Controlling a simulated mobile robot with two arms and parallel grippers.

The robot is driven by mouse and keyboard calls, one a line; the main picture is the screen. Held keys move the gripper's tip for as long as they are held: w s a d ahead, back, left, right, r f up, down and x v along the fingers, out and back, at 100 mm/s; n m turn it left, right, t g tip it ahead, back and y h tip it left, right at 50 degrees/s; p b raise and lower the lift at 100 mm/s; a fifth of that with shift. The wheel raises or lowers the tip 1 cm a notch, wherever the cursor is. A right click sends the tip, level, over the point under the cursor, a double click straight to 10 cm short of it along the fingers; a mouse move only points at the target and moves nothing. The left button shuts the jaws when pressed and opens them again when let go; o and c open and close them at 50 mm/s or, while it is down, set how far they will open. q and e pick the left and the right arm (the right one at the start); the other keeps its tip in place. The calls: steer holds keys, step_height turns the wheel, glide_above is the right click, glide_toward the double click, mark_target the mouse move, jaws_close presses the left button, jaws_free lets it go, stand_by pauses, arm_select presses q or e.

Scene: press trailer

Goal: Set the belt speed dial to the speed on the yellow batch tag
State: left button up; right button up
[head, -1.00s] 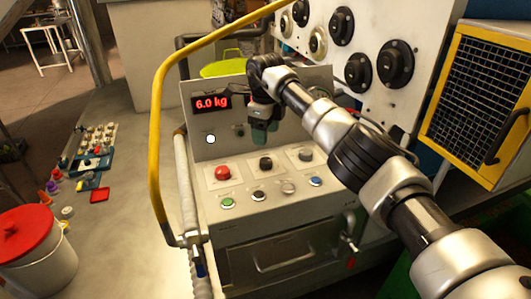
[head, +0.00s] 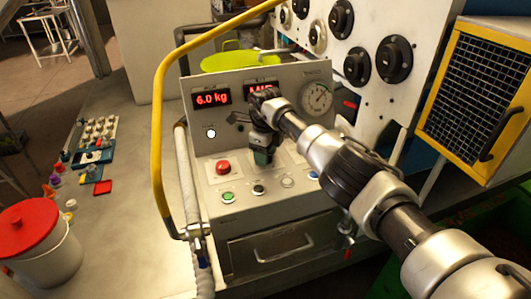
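My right arm reaches in from the right, and its gripper (head: 262,156) points down over the middle of the sloped control panel (head: 212,168). Its fingertips cover the spot where a black knob sits, and I cannot tell whether they touch it or whether they are open or shut. A second red display (head: 260,87) behind the wrist is partly hidden and its text is not fully readable. I cannot make out a yellow batch tag or a readable belt speed label. My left gripper is not in view.
The console has a display reading 6.0 kg (head: 211,98), a round gauge (head: 316,97), a red button (head: 222,168) and a green button (head: 228,197). A yellow rail (head: 157,130) curves along its left side. A red-lidded bucket (head: 35,245) stands at lower left.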

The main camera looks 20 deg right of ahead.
steer(key=c, duration=0.6)
steer(key=shift+m, duration=0.4)
steer(key=m+b, duration=0.1)
steer(key=m, duration=0.1)
steer(key=shift+m+b, duration=0.35)
steer(key=shift+m, duration=0.05)
steer(key=shift+r+m+b, duration=0.15)
steer(key=shift+m+b, duration=0.35)
steer(key=shift+m, duration=2.1)
steer(key=o, duration=0.9)
steer(key=shift+o, duration=0.2)
